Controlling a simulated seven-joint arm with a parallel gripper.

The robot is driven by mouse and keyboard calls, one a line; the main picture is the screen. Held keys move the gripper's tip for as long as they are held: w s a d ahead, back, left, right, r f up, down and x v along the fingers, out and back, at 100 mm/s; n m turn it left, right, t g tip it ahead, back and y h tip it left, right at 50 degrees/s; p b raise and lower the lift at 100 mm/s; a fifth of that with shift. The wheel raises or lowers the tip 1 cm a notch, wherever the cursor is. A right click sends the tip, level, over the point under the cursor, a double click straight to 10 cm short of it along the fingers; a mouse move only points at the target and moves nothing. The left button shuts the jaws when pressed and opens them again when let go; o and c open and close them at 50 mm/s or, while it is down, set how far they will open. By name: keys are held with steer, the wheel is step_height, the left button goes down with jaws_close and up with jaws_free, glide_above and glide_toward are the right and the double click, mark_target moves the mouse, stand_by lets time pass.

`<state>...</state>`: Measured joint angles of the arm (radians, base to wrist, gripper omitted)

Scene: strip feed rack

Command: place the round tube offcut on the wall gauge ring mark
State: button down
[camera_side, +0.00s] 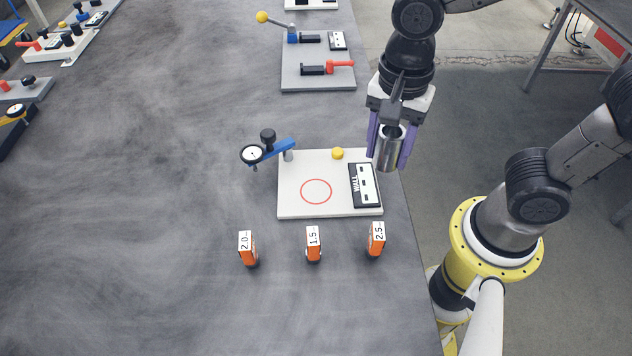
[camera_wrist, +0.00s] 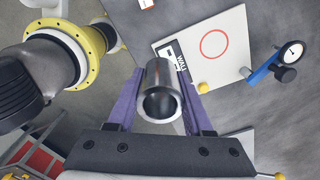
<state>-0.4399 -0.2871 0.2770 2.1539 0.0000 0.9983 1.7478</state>
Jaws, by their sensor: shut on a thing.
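The round tube offcut (camera_side: 388,152) is a short shiny metal cylinder. My gripper (camera_side: 389,148), with purple fingers, is shut on it and holds it near the right edge of the wall gauge plate. In the wrist view the tube (camera_wrist: 161,92) sits between the fingers with its open end toward the camera. The wall gauge plate (camera_side: 300,207) is white and carries a red ring mark (camera_side: 316,191), which is empty. The ring mark also shows in the wrist view (camera_wrist: 214,43), at the upper right. A dial gauge (camera_side: 252,154) on a blue arm stands at the plate's back left.
A yellow knob (camera_side: 338,154) and a black label block marked WALL (camera_side: 365,185) sit on the plate. Orange blocks labelled 2.0 (camera_side: 248,248), 1.5 (camera_side: 313,244) and 2.5 (camera_side: 376,239) stand in front. A grey fixture plate (camera_side: 318,77) is behind. The table's left middle is clear.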

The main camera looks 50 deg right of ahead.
mark_target(316, 191)
steer(key=w+a+f, duration=0.1)
steer(key=w+f, duration=0.1)
steer(key=w, duration=0.1)
steer(key=w+a+f, duration=0.2)
steer(key=w+f, duration=0.1)
steer(key=w+a+f, duration=0.1)
steer(key=w+f, duration=0.1)
steer(key=w, duration=0.1)
steer(key=shift+w+a+f, duration=0.15)
steer(key=shift+w+f, duration=0.05)
steer(key=shift+w+a+f, duration=0.3)
steer(key=shift+w+f, duration=0.3)
steer(key=shift+f, duration=1.7)
steer(key=shift+f, duration=0.15)
steer(key=shift+c, duration=1.5)
jaws_free()
